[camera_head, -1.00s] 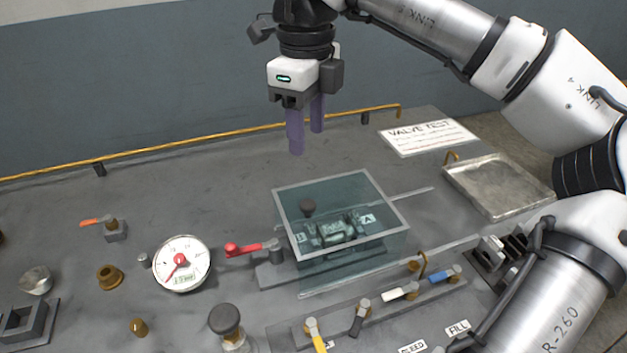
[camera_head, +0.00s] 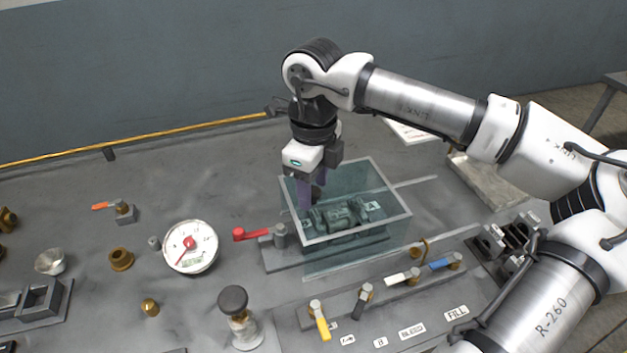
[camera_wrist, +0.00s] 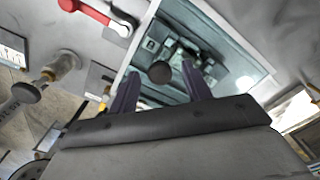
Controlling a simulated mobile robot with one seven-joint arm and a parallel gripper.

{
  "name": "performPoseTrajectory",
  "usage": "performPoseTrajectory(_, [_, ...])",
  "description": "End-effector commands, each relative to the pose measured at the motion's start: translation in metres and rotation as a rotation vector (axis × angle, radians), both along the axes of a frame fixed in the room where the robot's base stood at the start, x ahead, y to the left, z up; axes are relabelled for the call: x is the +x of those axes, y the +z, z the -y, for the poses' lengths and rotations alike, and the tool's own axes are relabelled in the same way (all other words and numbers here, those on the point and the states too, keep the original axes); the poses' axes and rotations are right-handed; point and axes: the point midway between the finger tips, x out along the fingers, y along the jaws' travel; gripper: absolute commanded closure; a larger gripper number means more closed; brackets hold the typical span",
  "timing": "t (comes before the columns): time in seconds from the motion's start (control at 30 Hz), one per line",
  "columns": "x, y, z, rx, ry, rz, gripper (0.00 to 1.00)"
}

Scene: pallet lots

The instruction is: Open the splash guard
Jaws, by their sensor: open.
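The splash guard (camera_head: 357,230) is a clear, teal-tinted box with a grey top frame, standing over a fitting in the middle of the bench. A dark round knob (camera_wrist: 160,72) shows on it in the wrist view. My gripper (camera_head: 311,199) is open over the guard's back left part, fingers pointing down. In the wrist view, the knob appears between the fingertips of my gripper (camera_wrist: 159,72). In the head view the fingers partly cover the knob. I cannot tell whether the fingers touch it.
A red lever (camera_head: 252,234) and a pressure gauge (camera_head: 190,246) stand left of the guard. A row of yellow, dark, white and blue handles (camera_head: 395,279) lies in front. A black-topped knob (camera_head: 233,299) stands front left. A metal tray (camera_head: 490,180) is at the right, partly behind my arm.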

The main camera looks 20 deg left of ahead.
Motion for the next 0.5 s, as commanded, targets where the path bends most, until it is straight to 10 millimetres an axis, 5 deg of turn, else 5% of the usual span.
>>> performPoseTrajectory(0.17, [0.0,-0.0001,0.0,0.0,0.0,0.0,0.52])
performPoseTrajectory(0.5, [-0.0001,0.0002,0.0,0.0,0.0,0.0,0.96])
